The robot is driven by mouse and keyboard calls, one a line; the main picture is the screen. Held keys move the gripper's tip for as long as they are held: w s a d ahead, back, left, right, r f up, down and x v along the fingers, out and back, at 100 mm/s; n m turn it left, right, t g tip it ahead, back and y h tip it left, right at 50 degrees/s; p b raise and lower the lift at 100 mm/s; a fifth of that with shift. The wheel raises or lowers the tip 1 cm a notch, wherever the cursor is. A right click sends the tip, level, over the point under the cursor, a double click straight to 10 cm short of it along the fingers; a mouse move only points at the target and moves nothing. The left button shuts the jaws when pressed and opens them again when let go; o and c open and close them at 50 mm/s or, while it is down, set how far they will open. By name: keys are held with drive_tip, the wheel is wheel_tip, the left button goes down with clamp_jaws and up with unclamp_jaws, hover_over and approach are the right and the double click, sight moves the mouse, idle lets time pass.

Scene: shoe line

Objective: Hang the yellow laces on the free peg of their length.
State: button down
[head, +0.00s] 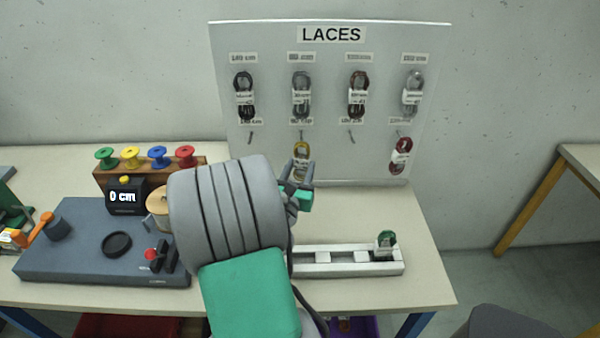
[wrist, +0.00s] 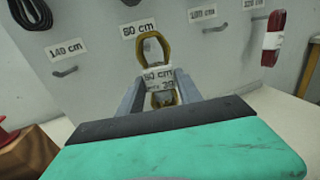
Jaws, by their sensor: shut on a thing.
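The yellow laces (head: 302,149) are a looped bundle with a white tag, in front of the lower row of the white LACES board (head: 325,60). My gripper (head: 304,168) is shut on them. An empty peg (wrist: 65,72) shows under the 140 cm label.
Dark red laces (head: 401,155) hang at the lower right. Several other bundles fill the top row, including black laces (head: 244,95). Another empty peg (head: 351,137) lies between yellow and red. A rail (head: 345,257) on the table holds a green bundle (head: 386,243). Spools stand at left.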

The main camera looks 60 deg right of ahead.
drive_tip(key=shift+w+d+f, duration=0.1)
drive_tip(key=shift+w+d, duration=0.25)
drive_tip(key=shift+d, duration=0.35)
drive_tip(key=shift+w+d+f, duration=0.1)
drive_tip(key=shift+w+d, duration=0.25)
drive_tip(key=shift+d, duration=0.35)
drive_tip(key=shift+w+d, duration=0.35)
drive_tip(key=shift+d, duration=0.35)
drive_tip(key=shift+w+d+f, duration=0.25)
drive_tip(key=shift+d+f, duration=0.15)
drive_tip(key=shift+d, duration=0.1)
drive_tip(key=c, duration=0.7)
unclamp_jaws()
